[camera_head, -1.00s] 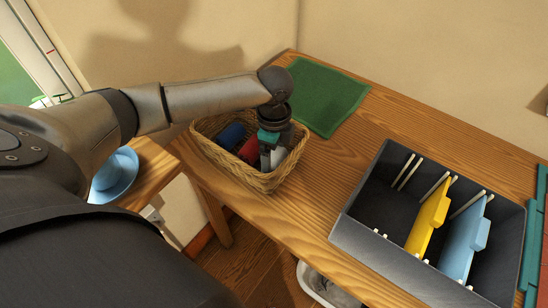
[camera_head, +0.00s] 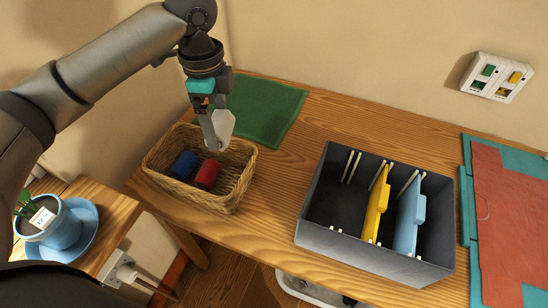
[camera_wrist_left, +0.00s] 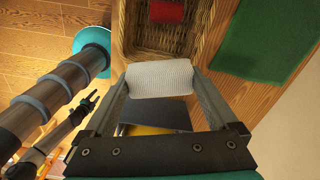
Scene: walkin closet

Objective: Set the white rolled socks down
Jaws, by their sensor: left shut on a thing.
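The white rolled socks (camera_head: 223,124) are held between the fingers of my left gripper (camera_head: 213,138), above the back right part of the wicker basket (camera_head: 232,190). In the left wrist view the socks (camera_wrist_left: 160,78) span the gap between both fingers of the gripper (camera_wrist_left: 160,85). A blue roll (camera_head: 184,165) and a red roll (camera_head: 207,174) lie inside the basket. The red roll also shows in the left wrist view (camera_wrist_left: 167,11). My right gripper is not in view.
A green mat (camera_head: 262,108) lies flat behind the basket. A grey box (camera_head: 345,248) with white rods and yellow and blue dividers stands right of it. Wood table (camera_head: 285,165) is bare between them. A potted plant (camera_head: 62,228) is at lower left, and a red board (camera_head: 505,215) at right.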

